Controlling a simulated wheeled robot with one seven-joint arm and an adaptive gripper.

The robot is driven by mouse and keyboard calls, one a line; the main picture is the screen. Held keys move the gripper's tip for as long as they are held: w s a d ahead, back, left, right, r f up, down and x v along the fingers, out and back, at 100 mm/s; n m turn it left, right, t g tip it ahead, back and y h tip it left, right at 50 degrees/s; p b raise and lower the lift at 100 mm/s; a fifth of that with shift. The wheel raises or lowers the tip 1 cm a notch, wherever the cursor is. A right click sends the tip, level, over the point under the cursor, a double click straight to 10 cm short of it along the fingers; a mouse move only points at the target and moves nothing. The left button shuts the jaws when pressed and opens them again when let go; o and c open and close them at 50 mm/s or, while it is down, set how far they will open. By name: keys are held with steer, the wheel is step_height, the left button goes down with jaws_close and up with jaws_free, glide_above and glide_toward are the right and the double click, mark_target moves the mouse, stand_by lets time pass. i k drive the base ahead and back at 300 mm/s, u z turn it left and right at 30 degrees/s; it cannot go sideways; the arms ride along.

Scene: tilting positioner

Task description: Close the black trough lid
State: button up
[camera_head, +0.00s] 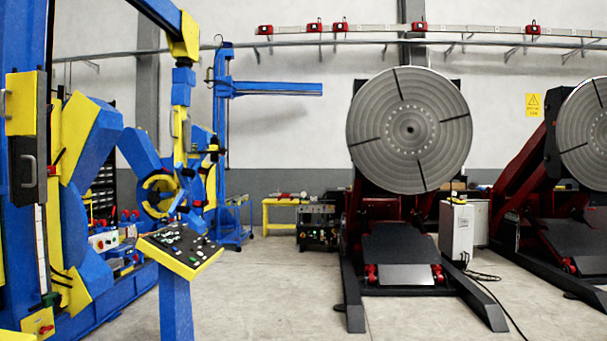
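No part is clearly recognisable as a black trough lid. The closest match is a dark sloping panel (402,248) low on the front of the middle positioner, between its dark base legs. A lighter grey plate (405,275) lies in front of it, with red fittings at both sides. A similar dark panel (570,238) shows on the right positioner, partly cut off by the picture edge. I cannot tell whether either panel is a lid, or whether it is open or shut. My gripper is not in view.
The middle positioner's round grey table (409,130) is tilted towards me. Its dark legs (354,300) reach forward on the floor. A white cabinet (456,232) and a cable stand at its right. A control panel (181,249) and blue machinery are at left. Floor (270,290) between is clear.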

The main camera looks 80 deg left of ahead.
mark_target(25, 149)
steer(key=u, duration=3.6)
